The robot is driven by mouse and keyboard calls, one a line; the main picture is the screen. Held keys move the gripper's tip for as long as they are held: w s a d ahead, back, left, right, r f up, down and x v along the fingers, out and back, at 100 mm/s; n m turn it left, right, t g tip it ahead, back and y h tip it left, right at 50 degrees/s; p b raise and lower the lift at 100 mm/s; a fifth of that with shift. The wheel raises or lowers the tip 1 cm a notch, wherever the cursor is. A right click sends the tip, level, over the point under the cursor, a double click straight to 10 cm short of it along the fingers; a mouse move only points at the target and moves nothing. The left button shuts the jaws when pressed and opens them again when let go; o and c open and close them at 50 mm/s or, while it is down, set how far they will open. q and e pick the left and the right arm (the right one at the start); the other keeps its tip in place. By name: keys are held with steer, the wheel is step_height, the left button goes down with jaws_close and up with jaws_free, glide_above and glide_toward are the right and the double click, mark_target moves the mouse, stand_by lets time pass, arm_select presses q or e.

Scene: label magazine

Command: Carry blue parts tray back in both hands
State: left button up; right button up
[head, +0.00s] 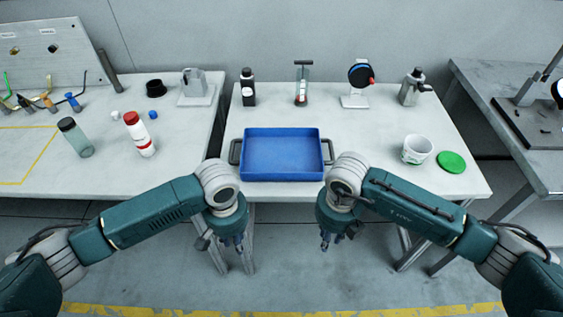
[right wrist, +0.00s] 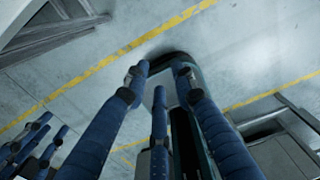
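The blue parts tray (head: 283,176) sits empty on the middle table near its front edge. It has a dark handle on its left side (head: 235,152) and one on its right side (head: 328,151). My left gripper (head: 233,243) hangs in front of the table edge, below and left of the tray, apart from it. My right gripper (head: 332,241) hangs likewise below and right of the tray. The left gripper's fingers (right wrist: 32,148) also show there, spread and empty.
The middle table (head: 380,180) bears a white cup (head: 416,149), a green disc (head: 451,161) and a dark bottle (head: 248,88) around the tray. The left table (head: 90,180) holds a red-and-white bottle (head: 139,134) and other items. A grey bench (head: 500,90) stands right. Floor in front is clear.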

step_height(320, 180, up, 11)
steer(key=shift+s, duration=0.2)
steer(key=shift+f, duration=0.15)
stand_by(0.4)
